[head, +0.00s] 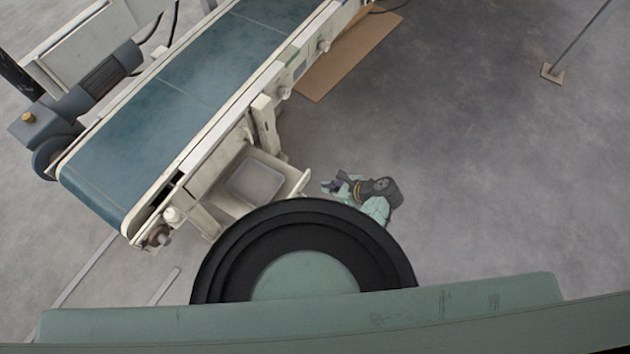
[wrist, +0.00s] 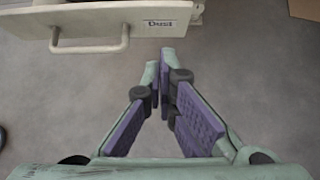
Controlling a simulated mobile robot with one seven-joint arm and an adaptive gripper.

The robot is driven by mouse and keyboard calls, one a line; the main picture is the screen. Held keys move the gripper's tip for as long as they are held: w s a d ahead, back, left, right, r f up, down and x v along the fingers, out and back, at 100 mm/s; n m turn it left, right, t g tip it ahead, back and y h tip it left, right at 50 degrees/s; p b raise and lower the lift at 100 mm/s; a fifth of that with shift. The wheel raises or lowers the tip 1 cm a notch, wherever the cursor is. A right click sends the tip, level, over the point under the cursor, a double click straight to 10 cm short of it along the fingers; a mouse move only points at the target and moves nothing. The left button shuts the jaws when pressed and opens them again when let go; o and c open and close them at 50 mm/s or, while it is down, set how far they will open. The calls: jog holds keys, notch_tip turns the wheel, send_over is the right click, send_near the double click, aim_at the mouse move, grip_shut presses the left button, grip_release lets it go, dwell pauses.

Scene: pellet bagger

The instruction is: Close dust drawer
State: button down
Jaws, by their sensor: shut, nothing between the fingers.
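The dust drawer (head: 255,183) is a pale open-topped box under the conveyor, and in the head view it sticks out toward my gripper. In the wrist view its cream front (wrist: 100,25) carries a "Dust" label and a bar handle (wrist: 90,43). My gripper (head: 330,186) is just right of the drawer front in the head view. In the wrist view my gripper (wrist: 161,62) has its purple-padded fingers together and empty. The fingertips are apart from the drawer, below the label and right of the handle.
The conveyor (head: 190,90) with a blue belt and pale frame runs above the drawer. A motor (head: 95,85) sits at its left side. A brown board (head: 345,55) lies on the floor behind. A thin post's base (head: 552,73) stands far right. The grey floor (head: 480,180) at right is clear.

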jog(key=w+a, duration=0.1)
jog(key=a, duration=0.1)
jog(key=w+a+f, duration=0.1)
jog(key=w+a, duration=0.1)
jog(key=shift+w+a+f+p, duration=0.1)
jog(key=shift+w+f+p, duration=0.05)
jog(key=shift+p, duration=0.15)
send_over(265, 162)
jog(key=shift+p, duration=0.4)
dwell(0.3)
dwell(0.4)
